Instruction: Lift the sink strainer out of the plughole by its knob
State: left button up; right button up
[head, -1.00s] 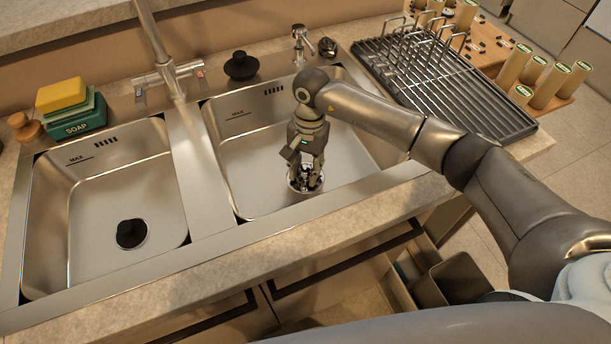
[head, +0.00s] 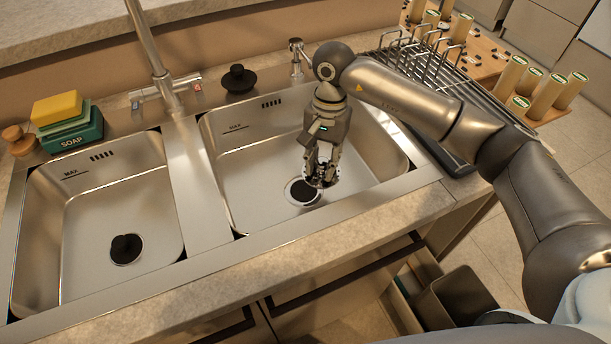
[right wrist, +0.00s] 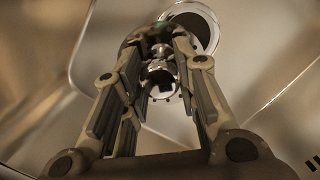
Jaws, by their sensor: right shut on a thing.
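The sink strainer (right wrist: 160,78) is a small shiny metal piece between the fingers of my right gripper (head: 322,172), which is shut on it. In the head view the strainer (head: 317,184) is small and mostly hidden by the fingers. It is out of the plughole (head: 299,194), which shows dark and open with a bright ring in the right basin, just left of the fingertips. In the right wrist view the plughole (right wrist: 196,22) lies beyond the strainer. The exact height above the basin floor is hard to tell. My left gripper is not in view.
The left basin (head: 90,215) has a dark drain (head: 126,248). A tap (head: 155,60) stands behind the divider, with a black plug (head: 238,84) to its right. Soap (head: 75,136) and a yellow sponge (head: 57,106) sit at the left. A dish rack (head: 470,95) stands right.

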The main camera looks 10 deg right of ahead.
jog(key=s+d+r+b, duration=0.25)
jog(key=d+r, duration=0.25)
jog(key=d, duration=0.4)
notch_tip(320, 180, up, 21)
jog(key=p, duration=1.3)
jog(key=shift+s+d+p, duration=0.2)
jog(key=shift+s+p, duration=0.1)
jog(key=shift+s, duration=0.05)
